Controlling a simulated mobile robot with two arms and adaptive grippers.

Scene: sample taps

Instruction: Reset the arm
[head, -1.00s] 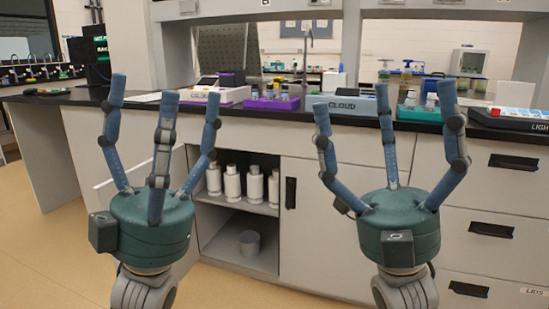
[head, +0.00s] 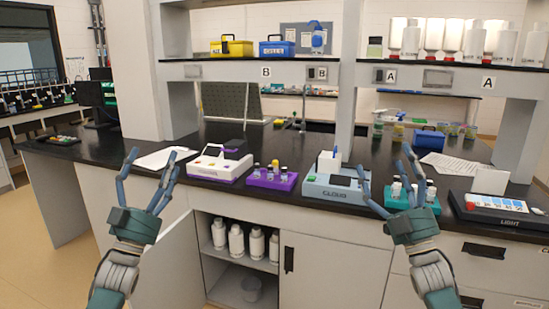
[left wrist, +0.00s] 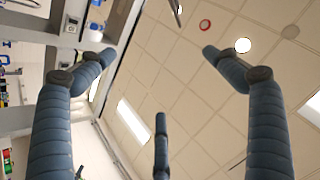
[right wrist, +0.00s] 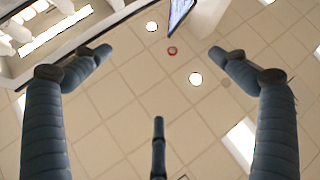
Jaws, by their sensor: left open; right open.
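My left gripper (head: 152,182) is raised in front of the bench at the left in the head view. Its fingers point up and are spread open with nothing between them. My right gripper (head: 388,180) is raised at the right, also open and empty, its fingers overlapping the teal rack in the picture. The left wrist view shows the left fingers (left wrist: 160,75) apart against the ceiling. The right wrist view shows the right fingers (right wrist: 157,75) apart, also against the ceiling.
The black bench top (head: 95,150) carries a white-and-pink device (head: 218,166), a purple rack (head: 270,180), the CLOUD device (head: 335,187), a teal rack (head: 432,207) and the LIGHT device (head: 500,212). White bottles (head: 236,242) stand in the open cupboard below. Yellow (head: 231,48) and blue boxes (head: 276,50) sit on the shelf.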

